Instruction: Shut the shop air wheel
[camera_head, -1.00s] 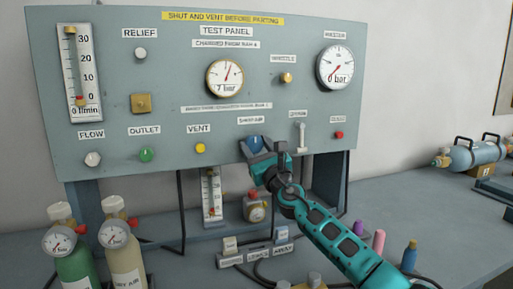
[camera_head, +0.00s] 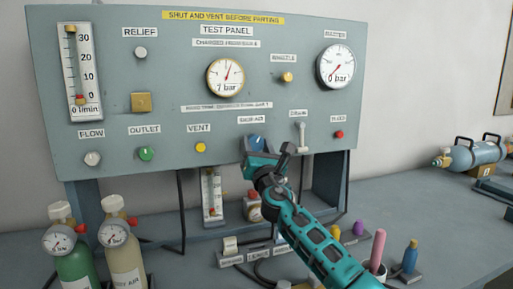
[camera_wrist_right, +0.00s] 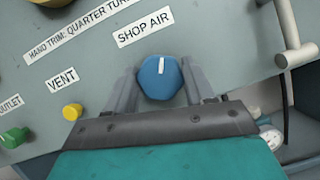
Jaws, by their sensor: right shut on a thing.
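The shop air wheel is a blue faceted knob (camera_head: 257,142) low on the grey test panel, under its SHOP AIR label. It shows clearly in the right wrist view (camera_wrist_right: 160,78), with a white mark on its face pointing up toward the label. My right gripper (camera_head: 265,153) is at the wheel, its two grey fingers shut on either side of it, as the right wrist view also shows (camera_wrist_right: 160,88). In the head view the gripper hides the wheel's lower part. My left gripper is not in view.
The yellow vent knob (camera_head: 200,147) is left of the wheel, and the drain lever (camera_head: 302,137) is to its right. The test panel gauge (camera_head: 225,77) reads about 7 bar. Gas cylinders (camera_head: 124,262) stand at the front left.

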